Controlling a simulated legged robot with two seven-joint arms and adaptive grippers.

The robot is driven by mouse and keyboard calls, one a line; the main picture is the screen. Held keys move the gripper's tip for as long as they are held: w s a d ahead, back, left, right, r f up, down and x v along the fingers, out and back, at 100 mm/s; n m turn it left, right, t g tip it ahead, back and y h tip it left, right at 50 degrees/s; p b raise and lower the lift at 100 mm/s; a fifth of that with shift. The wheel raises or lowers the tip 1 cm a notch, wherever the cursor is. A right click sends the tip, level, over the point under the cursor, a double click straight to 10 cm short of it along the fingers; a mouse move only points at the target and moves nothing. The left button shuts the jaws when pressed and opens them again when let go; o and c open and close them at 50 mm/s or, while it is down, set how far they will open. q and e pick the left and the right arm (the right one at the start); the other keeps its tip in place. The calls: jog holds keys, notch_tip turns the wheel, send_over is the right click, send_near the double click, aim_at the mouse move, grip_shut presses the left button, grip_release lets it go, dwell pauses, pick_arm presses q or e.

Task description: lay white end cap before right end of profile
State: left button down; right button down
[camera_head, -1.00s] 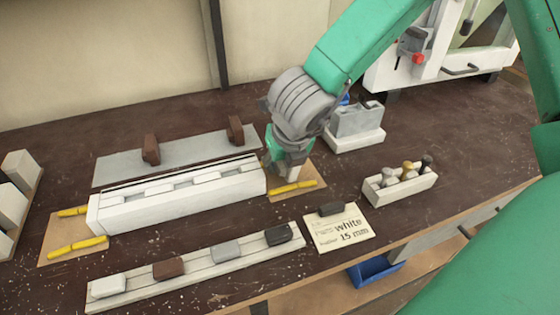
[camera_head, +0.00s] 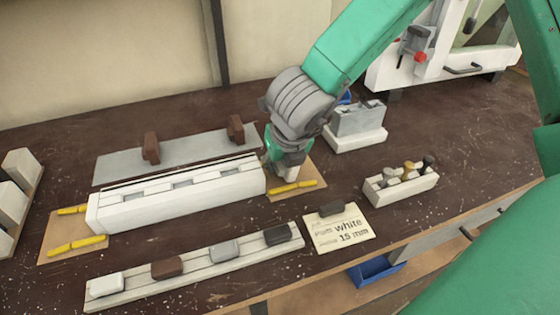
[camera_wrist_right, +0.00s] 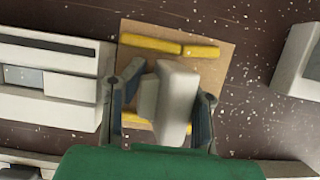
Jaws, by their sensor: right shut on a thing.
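The white profile (camera_head: 180,200) lies on the bench. Its right end is beside my right gripper (camera_head: 288,172). In the right wrist view the profile (camera_wrist_right: 45,95) is on the left. My right gripper (camera_wrist_right: 163,105) is shut on the white end cap (camera_wrist_right: 178,90), a pale block between its fingers. The cap is over a tan pad (camera_wrist_right: 225,70) with yellow strips, just off the profile's right end. In the head view the gripper largely hides the cap, and I cannot tell whether it touches the pad. My left gripper is not in view.
A front rail (camera_head: 195,267) carries white, brown, grey and dark blocks. A card (camera_head: 340,237) reading "white 15 mm" lies at its right. Brown clamps (camera_head: 151,147) stand behind the profile. A box (camera_head: 400,190) of small parts and a grey-white block (camera_head: 357,122) are to the right.

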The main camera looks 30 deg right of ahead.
jog(key=shift+d+f, duration=0.1)
jog(key=shift+d, duration=0.45)
jog(key=shift+a, duration=0.55)
jog(key=shift+f+b, duration=0.3)
jog(key=shift+d, duration=0.15)
jog(key=c, duration=1.2)
grip_release()
jog(key=shift+d, duration=0.15)
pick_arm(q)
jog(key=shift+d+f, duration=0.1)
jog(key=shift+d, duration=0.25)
pick_arm(e)
jog(key=shift+o, duration=0.2)
jog(key=shift+d, duration=0.1)
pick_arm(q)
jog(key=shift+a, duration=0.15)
pick_arm(e)
jog(key=shift+a, duration=0.25)
notch_tip(320, 180, up, 8)
jog(key=p, duration=0.7)
jog(key=shift+d+r+p, duration=0.1)
jog(key=shift+p, duration=0.2)
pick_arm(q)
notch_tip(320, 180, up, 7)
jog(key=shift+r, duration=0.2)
